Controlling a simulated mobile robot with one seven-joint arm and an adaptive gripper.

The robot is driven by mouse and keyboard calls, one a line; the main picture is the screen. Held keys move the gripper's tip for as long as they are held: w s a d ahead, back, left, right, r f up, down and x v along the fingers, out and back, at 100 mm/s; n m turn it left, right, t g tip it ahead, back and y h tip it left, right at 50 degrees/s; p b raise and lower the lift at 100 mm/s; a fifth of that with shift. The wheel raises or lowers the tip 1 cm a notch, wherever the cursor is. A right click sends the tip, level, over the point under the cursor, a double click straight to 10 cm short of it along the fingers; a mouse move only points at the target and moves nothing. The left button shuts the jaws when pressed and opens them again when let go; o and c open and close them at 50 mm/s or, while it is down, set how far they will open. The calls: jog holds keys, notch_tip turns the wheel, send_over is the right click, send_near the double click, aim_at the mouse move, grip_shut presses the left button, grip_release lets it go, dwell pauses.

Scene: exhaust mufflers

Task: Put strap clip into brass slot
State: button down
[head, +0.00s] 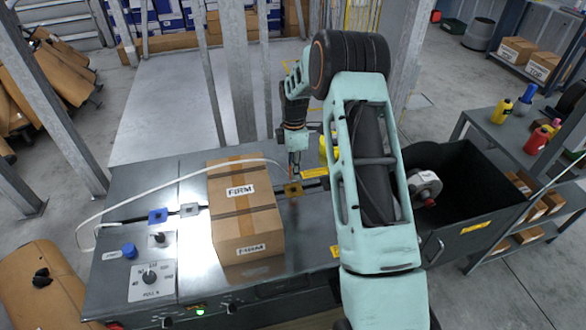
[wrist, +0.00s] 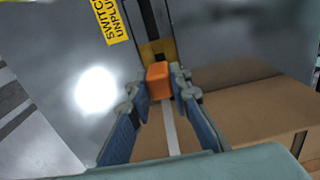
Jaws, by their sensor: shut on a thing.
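The strap clip (wrist: 158,82) is an orange block between my fingertips in the wrist view, with the white strap (wrist: 171,130) trailing from it. My gripper (wrist: 159,84) is shut on it. In the wrist view the brass slot (wrist: 157,50) shows right beyond the clip. The clip partly hides the slot, and I cannot tell whether they touch.
A strapped carton (head: 245,212) stands on the table (head: 130,185); the white strap loops over it to the left. Blue (head: 157,216) and silver (head: 190,210) slots lie left of it. A dark bin (head: 470,190) stands at right. Metal posts rise behind the table.

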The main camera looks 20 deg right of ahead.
jog(key=shift+f, duration=0.15)
jog(key=shift+f+b, duration=1.6)
jog(key=shift+f, duration=0.65)
jog(key=shift+f+b, duration=0.45)
jog(key=shift+b, duration=0.05)
dwell(0.9)
jog(key=c, duration=1.7)
grip_release()
jog(key=shift+r, duration=0.1)
notch_tip(320, 180, up, 12)
jog(key=shift+f, duration=0.1)
